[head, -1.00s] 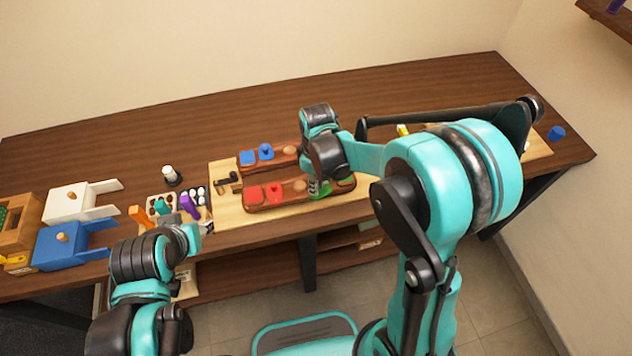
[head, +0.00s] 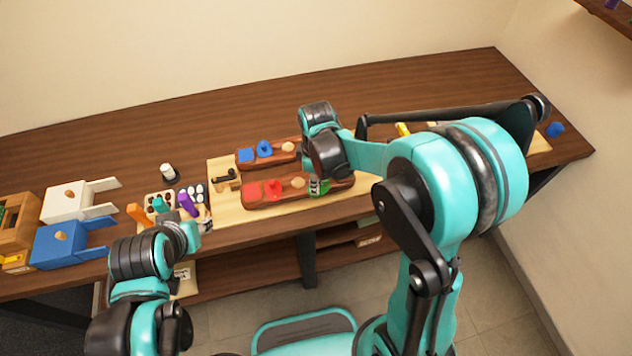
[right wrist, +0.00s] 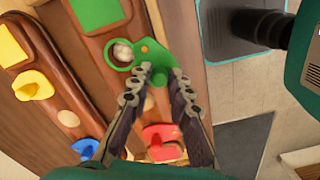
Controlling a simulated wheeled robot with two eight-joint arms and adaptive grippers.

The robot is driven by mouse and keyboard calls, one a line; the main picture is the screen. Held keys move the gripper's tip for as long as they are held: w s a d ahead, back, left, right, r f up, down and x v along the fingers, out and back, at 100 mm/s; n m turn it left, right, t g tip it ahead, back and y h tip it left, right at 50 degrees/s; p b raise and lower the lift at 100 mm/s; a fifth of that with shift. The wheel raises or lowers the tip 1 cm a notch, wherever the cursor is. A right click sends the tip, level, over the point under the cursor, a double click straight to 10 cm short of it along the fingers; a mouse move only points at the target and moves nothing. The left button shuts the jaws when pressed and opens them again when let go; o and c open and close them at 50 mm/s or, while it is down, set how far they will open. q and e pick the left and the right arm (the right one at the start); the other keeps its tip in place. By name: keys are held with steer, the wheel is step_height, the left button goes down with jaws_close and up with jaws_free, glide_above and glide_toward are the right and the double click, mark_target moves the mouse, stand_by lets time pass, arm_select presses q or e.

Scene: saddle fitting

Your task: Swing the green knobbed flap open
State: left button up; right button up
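The green knobbed flap (right wrist: 150,54) shows in the right wrist view on the near edge of a brown wooden block (right wrist: 88,60). Its ring end sits around a pale ball (right wrist: 122,52), and its other end reaches right, past the block's edge. A green square (right wrist: 97,12) lies farther up the block. My right gripper (right wrist: 160,76) has its fingertips apart on either side of the flap's knob end; contact is unclear. In the head view this gripper (head: 318,187) is partly hidden by its arm. My left gripper (head: 204,226) is by the table's front edge, its fingers unclear.
Red (head: 273,191) and blue (head: 264,148) flaps sit on the blocks left of my right gripper. A tray of small parts (head: 150,204) and blue and white toy-like pieces stand farther left. The back of the table (head: 200,125) is clear.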

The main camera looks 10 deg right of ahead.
steer(key=shift+o, duration=0.9)
step_height(320, 180, up, 12)
steer(key=s+d+f+m+t+b, duration=0.2)
steer(key=s+d+m+t, duration=0.1)
steer(key=s+m, duration=0.3)
steer(key=s+d+f+m+t+b, duration=0.2)
steer(key=s+m+t, duration=0.2)
steer(key=s+m, duration=0.2)
steer(key=shift+s+d+m, duration=0.25)
steer(key=shift+d+m, duration=0.05)
steer(key=shift+d, duration=0.1)
